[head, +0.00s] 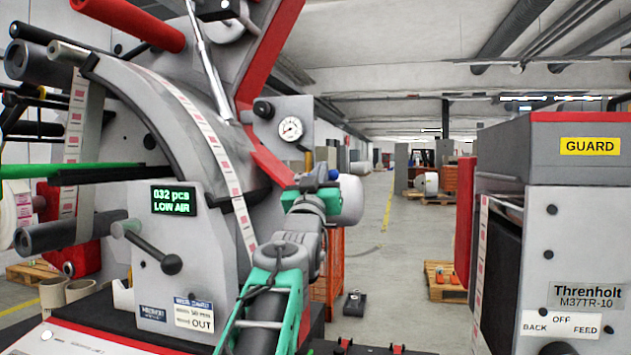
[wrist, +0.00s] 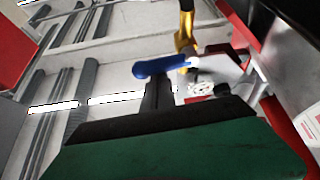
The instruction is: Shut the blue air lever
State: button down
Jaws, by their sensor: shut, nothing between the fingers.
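The blue air lever (wrist: 160,66) shows in the wrist view, lying roughly crosswise to the brass valve (wrist: 186,38). In the head view only a small blue part of the lever (head: 333,174) shows beside my gripper, and a bit of the brass valve (head: 309,160) shows behind it. My gripper (wrist: 157,92) is shut and empty, its dark fingertips right at the lever's underside in the wrist view. I cannot tell whether they touch. My wrist and gripper hide most of the valve in the head view.
A round pressure gauge (head: 290,129) sits on the grey panel near the valve. The rewinder's display (head: 174,200) reads "032 pcs LOW AIR". A red sloping beam (head: 268,75) stands close by. A grey cabinet with a GUARD label (head: 590,146) is on the right, with open aisle floor between.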

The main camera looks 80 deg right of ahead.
jog(key=shift+f+b, duration=0.3)
jog(key=shift+b, duration=0.15)
jog(key=shift+r, duration=0.1)
dwell(0.4)
notch_tip(320, 180, up, 4)
jog(key=a+p, duration=0.1)
jog(key=p, duration=0.1)
jog(key=b+v, duration=0.1)
jog(key=v, duration=0.9)
jog(key=shift+w, duration=0.15)
